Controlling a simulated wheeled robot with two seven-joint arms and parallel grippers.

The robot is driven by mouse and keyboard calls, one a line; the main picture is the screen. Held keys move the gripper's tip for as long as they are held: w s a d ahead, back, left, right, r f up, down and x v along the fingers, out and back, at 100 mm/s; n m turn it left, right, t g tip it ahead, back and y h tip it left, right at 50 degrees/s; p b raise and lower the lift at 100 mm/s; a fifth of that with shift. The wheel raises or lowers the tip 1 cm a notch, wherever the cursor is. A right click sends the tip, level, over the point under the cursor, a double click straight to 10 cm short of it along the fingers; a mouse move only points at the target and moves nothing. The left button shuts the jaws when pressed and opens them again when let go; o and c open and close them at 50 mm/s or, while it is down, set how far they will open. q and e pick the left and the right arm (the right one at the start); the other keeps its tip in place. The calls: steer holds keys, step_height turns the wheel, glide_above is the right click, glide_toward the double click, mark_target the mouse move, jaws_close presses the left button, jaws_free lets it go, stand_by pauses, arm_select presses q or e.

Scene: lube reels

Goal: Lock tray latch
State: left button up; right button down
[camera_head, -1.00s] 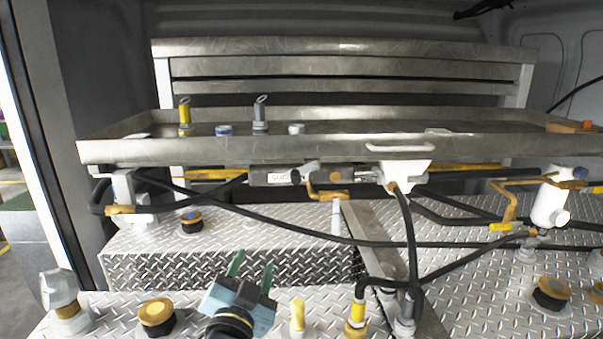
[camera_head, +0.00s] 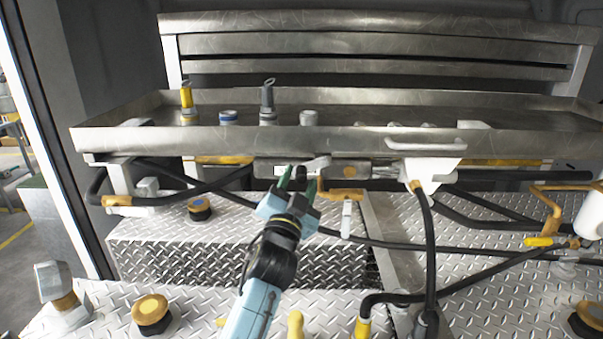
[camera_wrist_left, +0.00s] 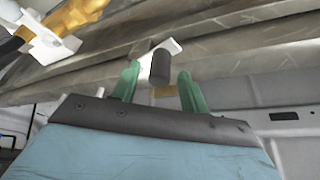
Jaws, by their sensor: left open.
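The metal tray (camera_head: 220,143) spans the view, with the tray latch (camera_head: 266,168) under its front edge. The latch has a light metal lever and a dark round knob, which shows clearly as a black cylinder (camera_wrist_left: 160,67) in the left wrist view. My left gripper (camera_head: 298,181) is open just below the latch, its green fingers pointing up toward it. In the left wrist view my left gripper (camera_wrist_left: 158,82) has the knob in line with the gap between its fingertips; I cannot tell whether they touch it. My right gripper is out of view.
Yellow (camera_head: 187,100) and grey (camera_head: 267,100) nozzle-like fittings stand on the tray. A white handle bracket (camera_head: 425,165) and black hoses (camera_head: 427,240) are right of the latch. Capped posts (camera_head: 151,313) rise from the diamond-plate deck (camera_head: 215,225) below.

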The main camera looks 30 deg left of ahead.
mark_target(309, 171)
arm_select(q)
steer(key=shift+w+a+r, duration=0.2)
steer(key=shift+w+r, duration=0.05)
steer(key=shift+w, duration=0.35)
steer(key=shift+w+a, duration=0.1)
steer(key=shift+w, duration=0.15)
steer(key=shift+w+r, duration=0.1)
steer(key=shift+w, duration=0.05)
steer(key=shift+c, duration=0.8)
steer(key=c, duration=0.7)
jaws_close()
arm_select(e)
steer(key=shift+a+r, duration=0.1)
